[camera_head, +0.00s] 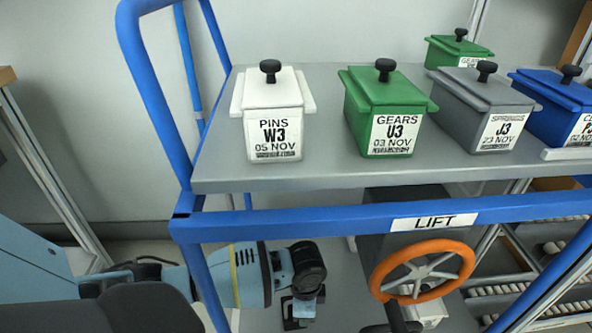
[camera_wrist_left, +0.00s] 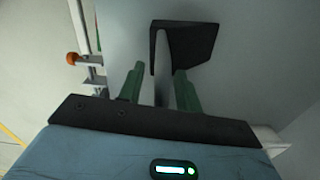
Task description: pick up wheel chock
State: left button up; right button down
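A black, bent, wedge-like piece, which I take to be the wheel chock (camera_wrist_left: 187,40), shows in the left wrist view just ahead of my left gripper (camera_wrist_left: 159,70). The gripper's two green fingers are apart, and the chock's thin near edge shows between their tips. I cannot tell whether either finger touches it. In the head view my left gripper (camera_head: 301,311) is low, under the blue rail at the cart's left end. The chock cannot be made out there. My right gripper is not in view.
A blue-framed cart with a grey top (camera_head: 320,175) carries white (camera_head: 272,95), green (camera_head: 385,90), grey (camera_head: 480,85) and blue (camera_head: 550,85) lidded boxes. Its rail has a LIFT label (camera_head: 434,222). An orange handwheel (camera_head: 395,263) stands right of my left gripper. Roller racks (camera_head: 550,285) are at right.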

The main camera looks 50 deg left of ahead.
pick_arm(q)
jog(key=shift+r, duration=0.1)
jog(key=shift+c, duration=0.3)
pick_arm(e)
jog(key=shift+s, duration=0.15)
pick_arm(q)
grip_shut()
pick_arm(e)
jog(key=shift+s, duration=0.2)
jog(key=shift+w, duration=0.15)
